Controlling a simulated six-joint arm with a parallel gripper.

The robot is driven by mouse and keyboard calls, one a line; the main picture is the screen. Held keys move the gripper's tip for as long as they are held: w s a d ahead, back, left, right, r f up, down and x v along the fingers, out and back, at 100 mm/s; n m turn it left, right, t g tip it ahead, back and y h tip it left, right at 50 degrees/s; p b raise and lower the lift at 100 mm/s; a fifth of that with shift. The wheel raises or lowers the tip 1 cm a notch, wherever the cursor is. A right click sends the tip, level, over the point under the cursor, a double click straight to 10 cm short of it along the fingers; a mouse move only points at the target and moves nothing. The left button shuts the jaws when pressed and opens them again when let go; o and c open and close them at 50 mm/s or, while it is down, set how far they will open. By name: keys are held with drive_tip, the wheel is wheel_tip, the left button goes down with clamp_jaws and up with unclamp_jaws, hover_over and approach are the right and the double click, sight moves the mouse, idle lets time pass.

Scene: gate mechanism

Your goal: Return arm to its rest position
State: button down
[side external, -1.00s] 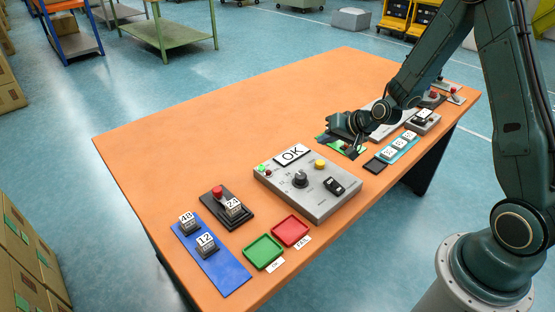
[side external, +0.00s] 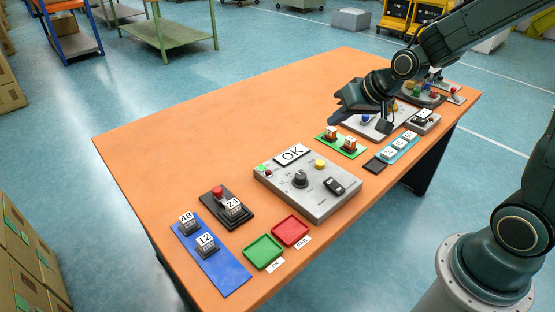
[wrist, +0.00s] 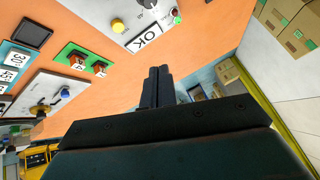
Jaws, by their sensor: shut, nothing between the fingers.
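My gripper (side external: 384,127) is raised above the table, over the grey panel behind the green plate in the side view. Its fingers are together and empty; they also show closed in the wrist view (wrist: 158,75). The green plate (side external: 341,142) carries two brown blocks with white labelled tops (side external: 349,144), standing apart from my gripper. The control panel (side external: 308,190) with the OK sign (side external: 292,154) sits in front, with a lit green lamp (side external: 262,167).
On the orange table (side external: 210,130) are a blue plate (side external: 212,252) with cubes 48 and 12, a dark stand (side external: 228,208) with a red button, green (side external: 263,252) and red trays (side external: 290,231), and a teal plate (side external: 399,148). The table's left rear is clear.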

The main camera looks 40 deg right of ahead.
drive_tip(key=s+a+r+n, duration=0.1)
drive_tip(key=s+r, duration=0.2)
drive_tip(key=s, duration=0.4)
drive_tip(key=s+a+r+n+g, duration=0.1)
drive_tip(key=s+r, duration=0.2)
drive_tip(key=s, duration=0.4)
drive_tip(key=s+a+r+n+g+h, duration=0.1)
drive_tip(key=s+r, duration=0.3)
drive_tip(key=s, duration=0.4)
drive_tip(key=shift+a+n, duration=0.25)
drive_tip(key=shift+n, duration=0.05)
